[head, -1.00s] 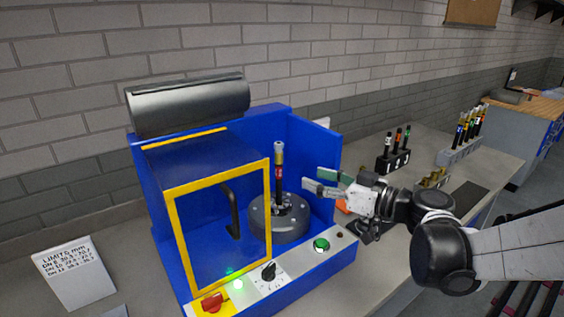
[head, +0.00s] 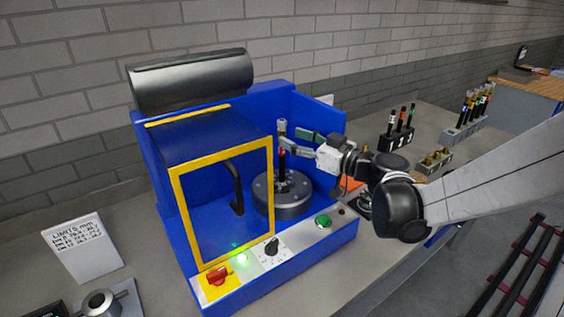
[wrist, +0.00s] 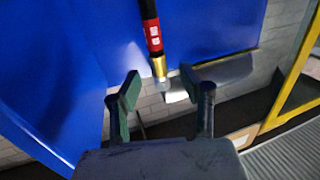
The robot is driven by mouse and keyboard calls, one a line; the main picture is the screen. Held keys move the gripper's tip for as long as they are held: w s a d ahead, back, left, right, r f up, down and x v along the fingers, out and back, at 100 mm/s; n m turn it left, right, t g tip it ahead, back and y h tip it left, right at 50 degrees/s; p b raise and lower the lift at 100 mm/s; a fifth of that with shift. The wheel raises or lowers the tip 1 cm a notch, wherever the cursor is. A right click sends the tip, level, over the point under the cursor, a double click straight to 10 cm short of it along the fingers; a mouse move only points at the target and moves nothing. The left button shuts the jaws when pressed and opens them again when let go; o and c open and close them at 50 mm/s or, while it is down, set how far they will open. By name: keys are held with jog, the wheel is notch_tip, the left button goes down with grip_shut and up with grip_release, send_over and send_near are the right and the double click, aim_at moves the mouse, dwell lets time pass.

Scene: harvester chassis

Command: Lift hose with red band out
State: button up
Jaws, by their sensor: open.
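The hose with the red band (head: 281,155) stands upright in the round grey fixture (head: 284,204) inside the blue machine. It is black with a pale metal upper end. In the wrist view the hose (wrist: 153,38) shows its red band with white marks and a brass-coloured end pointing towards my gripper. My gripper (head: 292,138) is open beside the upper part of the hose, coming from the right. In the wrist view the hose's end lies in line with the gap between the fingers (wrist: 168,87). I cannot tell whether a finger touches it.
The machine's yellow-framed guard door (head: 222,205) stands left of the fixture. A blue side wall (head: 318,122) rises behind my gripper. A front panel carries a red switch (head: 218,276), a dial and a green button (head: 323,222). Racks of other hoses (head: 397,138) stand at the right.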

aim_at(281, 131)
jog(key=x, duration=0.3)
jog(key=p+x, duration=0.1)
jog(key=x, duration=0.1)
jog(key=shift+d+r, duration=0.1)
jog(key=shift+r, duration=0.2)
grip_shut()
